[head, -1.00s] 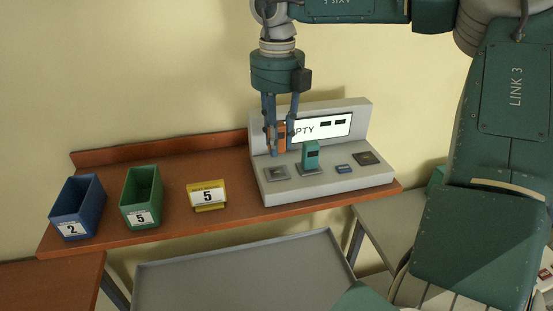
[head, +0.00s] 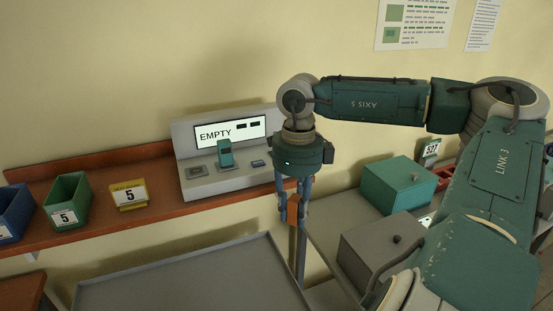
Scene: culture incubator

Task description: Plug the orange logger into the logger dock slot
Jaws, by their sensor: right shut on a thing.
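My right gripper (head: 292,212) is shut on the orange logger (head: 292,208) and holds it upright in the air. It is to the right of the wooden shelf, in front of its end. The grey logger dock (head: 228,184) stands on the shelf, left of and behind the gripper. Its screen (head: 230,133) reads "EMPTY". A teal logger (head: 225,154) stands in the dock's middle. A square slot plate (head: 196,171) is left of it and a small blue piece (head: 258,163) is right of it. My left gripper is not in view.
A blue bin (head: 14,212), a green bin (head: 67,202) and a yellow card holder (head: 129,195) stand on the shelf (head: 160,214). A grey tray (head: 190,285) is below. Teal (head: 398,185) and grey (head: 380,248) lidded boxes stand at right.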

